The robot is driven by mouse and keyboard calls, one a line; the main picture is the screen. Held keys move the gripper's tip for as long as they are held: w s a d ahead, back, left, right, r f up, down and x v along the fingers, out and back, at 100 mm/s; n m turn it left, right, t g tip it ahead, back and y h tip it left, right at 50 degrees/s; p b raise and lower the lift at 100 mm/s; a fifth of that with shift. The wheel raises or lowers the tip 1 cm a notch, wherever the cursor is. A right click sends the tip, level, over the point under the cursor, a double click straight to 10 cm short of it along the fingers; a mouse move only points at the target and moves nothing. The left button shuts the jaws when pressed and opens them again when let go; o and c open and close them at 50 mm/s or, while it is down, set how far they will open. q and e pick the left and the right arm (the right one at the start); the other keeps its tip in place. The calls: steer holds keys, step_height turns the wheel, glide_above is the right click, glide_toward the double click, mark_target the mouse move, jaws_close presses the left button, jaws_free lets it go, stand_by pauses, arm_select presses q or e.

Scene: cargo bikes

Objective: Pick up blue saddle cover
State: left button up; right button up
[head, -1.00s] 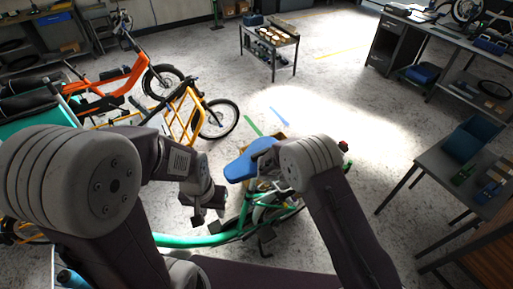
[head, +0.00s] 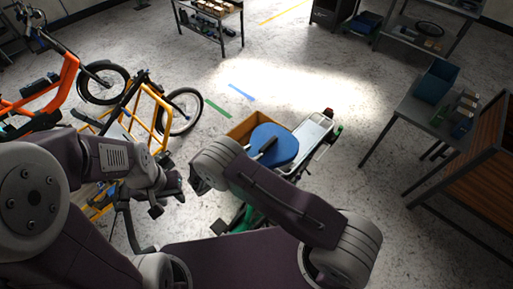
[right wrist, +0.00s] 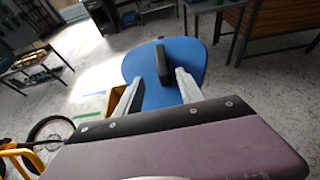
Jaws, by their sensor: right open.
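The blue saddle cover (head: 283,139) is broad and rounded, with a black bar-shaped piece on top. It sits on the green bike, in front of a wooden crate. In the right wrist view the cover (right wrist: 143,69) lies just beyond my open right gripper (right wrist: 158,76). The black piece (right wrist: 163,63) appears between the two pale fingers, with gaps on both sides; contact cannot be told. In the head view my right fingers are hidden by the arm. My left gripper (head: 167,198) is open and empty, left of the cover and well apart from it.
The wooden crate (head: 248,129) and a pale rack (head: 312,133) adjoin the cover. A yellow-framed bike (head: 158,112) and an orange bike (head: 40,90) stand at left. A grey table (head: 405,120) with a blue bin (head: 437,82) is at right. Bright open floor lies behind.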

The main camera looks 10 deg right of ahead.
mark_target(266, 146)
steer(key=shift+d+f, duration=0.15)
steer(key=shift+d, duration=1.1)
steer(key=shift+w+d+f, duration=0.45)
steer(key=shift+w+d, duration=0.15)
steer(key=shift+w, duration=0.25)
steer(key=shift+w+f, duration=0.1)
steer(key=shift+w, duration=0.2)
steer(key=x, duration=0.5)
steer(key=shift+s+d+b, duration=0.1)
steer(key=shift+b, duration=0.3)
steer(key=shift+a, duration=0.25)
steer(key=c, duration=0.8)
steer(key=shift+d+r, duration=0.15)
steer(key=shift+r, duration=0.05)
jaws_close()
